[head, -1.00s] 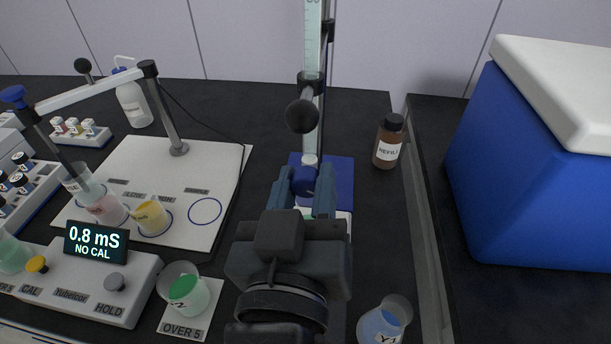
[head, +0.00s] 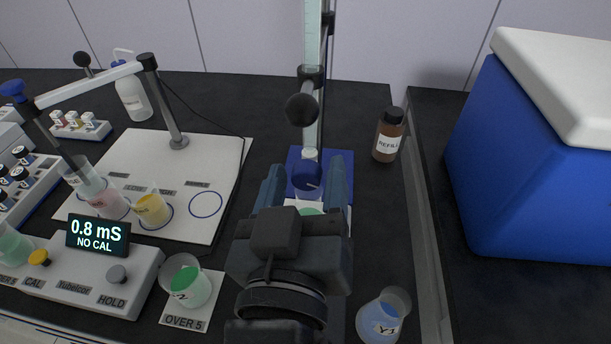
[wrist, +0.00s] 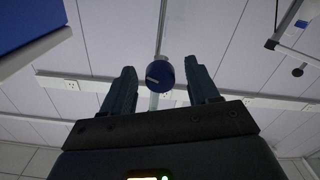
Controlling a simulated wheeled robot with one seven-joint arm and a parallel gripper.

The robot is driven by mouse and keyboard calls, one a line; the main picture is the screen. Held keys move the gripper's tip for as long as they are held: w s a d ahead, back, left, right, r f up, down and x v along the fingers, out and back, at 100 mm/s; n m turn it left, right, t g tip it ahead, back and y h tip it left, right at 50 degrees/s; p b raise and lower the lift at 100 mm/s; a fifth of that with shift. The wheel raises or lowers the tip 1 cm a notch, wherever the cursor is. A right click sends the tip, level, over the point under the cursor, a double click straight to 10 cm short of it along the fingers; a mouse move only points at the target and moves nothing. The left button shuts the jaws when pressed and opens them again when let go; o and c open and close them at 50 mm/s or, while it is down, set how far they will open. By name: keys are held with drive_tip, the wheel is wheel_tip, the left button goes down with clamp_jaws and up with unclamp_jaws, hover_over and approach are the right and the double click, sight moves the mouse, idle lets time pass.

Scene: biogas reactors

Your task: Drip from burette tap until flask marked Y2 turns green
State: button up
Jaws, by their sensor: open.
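The burette (head: 312,112) stands upright on its stand at the back centre, with a blue tap knob (head: 306,176) at its lower end. My gripper (head: 307,180) is open, one finger on each side of the knob with gaps. The wrist view also shows the knob (wrist: 160,75) between the spread fingers, a pale mark on its face. Below the tap, a patch of green liquid (head: 311,211) shows over a white surface; my gripper hides most of this vessel and any label. A tilted-looking beaker with green liquid (head: 190,287) stands on the OVER 5 card; its label is partly legible, ending in 2.
A Y1 beaker with blue liquid (head: 382,318) stands front right. A brown REFILL bottle (head: 388,136) stands right of the burette. A conductivity meter (head: 85,272) reads 0.8 mS, NO CAL. A large blue box (head: 530,170) fills the right.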

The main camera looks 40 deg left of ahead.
drive_tip(key=b+v, duration=0.1)
drive_tip(key=v, duration=0.6)
drive_tip(key=shift+s+d, duration=0.15)
drive_tip(key=shift+s, duration=0.05)
drive_tip(key=shift+w+a+f+m+p, duration=0.1)
drive_tip(key=shift+w+a+m+p, duration=0.75)
drive_tip(key=shift+w, duration=0.4)
drive_tip(key=shift+w+a+m+p, duration=0.75)
drive_tip(key=shift+w+p, duration=0.25)
drive_tip(key=shift+w, duration=0.25)
drive_tip(key=shift+w+a+m+p, duration=0.75)
drive_tip(key=shift+w+m+p, duration=0.15)
drive_tip(key=shift+w, duration=0.35)
